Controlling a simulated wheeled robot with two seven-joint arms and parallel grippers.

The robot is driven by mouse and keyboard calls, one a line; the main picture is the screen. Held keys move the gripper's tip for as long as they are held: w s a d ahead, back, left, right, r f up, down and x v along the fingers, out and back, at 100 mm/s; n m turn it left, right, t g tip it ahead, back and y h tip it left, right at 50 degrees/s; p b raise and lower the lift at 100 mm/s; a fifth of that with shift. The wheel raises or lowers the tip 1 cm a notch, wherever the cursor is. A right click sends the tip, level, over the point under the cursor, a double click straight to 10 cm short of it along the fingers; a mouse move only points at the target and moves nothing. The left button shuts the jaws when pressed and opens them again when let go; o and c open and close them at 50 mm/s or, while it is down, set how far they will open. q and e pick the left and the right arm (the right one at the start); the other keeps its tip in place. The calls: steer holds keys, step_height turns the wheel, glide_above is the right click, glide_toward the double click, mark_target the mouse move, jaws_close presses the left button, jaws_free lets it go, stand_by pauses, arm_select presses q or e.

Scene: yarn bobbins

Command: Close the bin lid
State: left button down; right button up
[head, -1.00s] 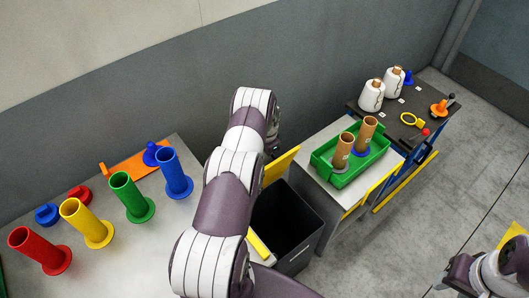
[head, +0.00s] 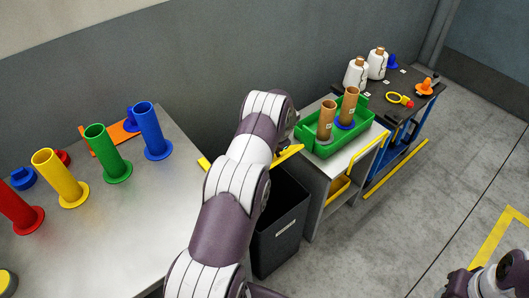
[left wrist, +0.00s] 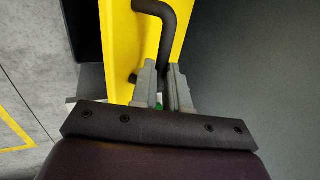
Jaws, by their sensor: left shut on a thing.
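The dark bin (head: 279,232) stands between the left table and the grey cabinet, with its black opening partly showing. Its yellow lid (head: 287,155) is raised at the back of the bin, mostly hidden behind my left arm. In the left wrist view the yellow lid (left wrist: 117,50) carries a black bent handle (left wrist: 172,22). My left gripper (left wrist: 163,72) is shut on this handle, which passes between its fingers. In the head view my left gripper is hidden. Part of my right arm shows at the bottom right corner; its gripper is not visible.
The left table (head: 110,225) holds several coloured tubes on round bases. A green tray (head: 365,127) with two brown tubes sits on the cabinet right of the bin. A dark table (head: 405,90) behind holds white bobbins. The floor at right is clear.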

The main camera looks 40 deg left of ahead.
arm_select(q)
steer(key=s+d+f+b, duration=0.2)
steer(key=d+f+b, duration=0.7)
steer(key=f+b, duration=0.3)
steer(key=shift+s+d+f+y+b, duration=0.15)
steer(key=shift+s+f+y+b, duration=0.1)
steer(key=shift+f+y+b, duration=0.1)
steer(key=c, duration=1.8)
jaws_free()
steer(key=shift+d+r, duration=0.2)
steer(key=shift+d, duration=0.05)
steer(key=o, duration=0.5)
steer(key=shift+s+r+p, duration=0.1)
steer(key=shift+r+p, duration=0.25)
steer(key=shift+r, duration=0.05)
steer(key=shift+o, duration=0.9)
steer(key=shift+a+f, duration=0.1)
